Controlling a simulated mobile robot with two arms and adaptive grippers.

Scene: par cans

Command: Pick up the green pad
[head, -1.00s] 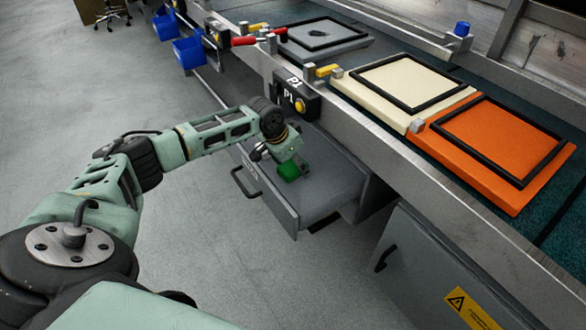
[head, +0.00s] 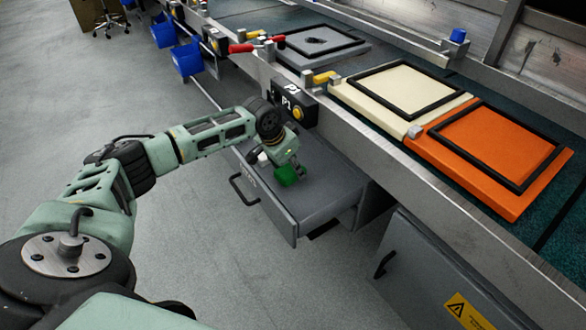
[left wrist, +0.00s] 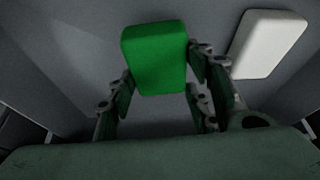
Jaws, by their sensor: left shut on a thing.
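The green pad (head: 287,176) is a small bright green block at the open grey drawer. In the left wrist view the green pad (left wrist: 155,58) sits between the two fingers of my left gripper (left wrist: 160,88), which is shut on it. In the head view my left gripper (head: 292,167) reaches down over the drawer (head: 318,206) with the pad at its tip. I cannot tell for sure how far the pad is above the drawer floor. My right gripper is not in view.
A white pad (left wrist: 268,45) lies in the drawer beside the green one; it also shows in the head view (head: 263,159). The bench above carries an orange panel (head: 485,150) and a cream panel (head: 395,92) with black frames. A grey cabinet (head: 425,280) stands to the right.

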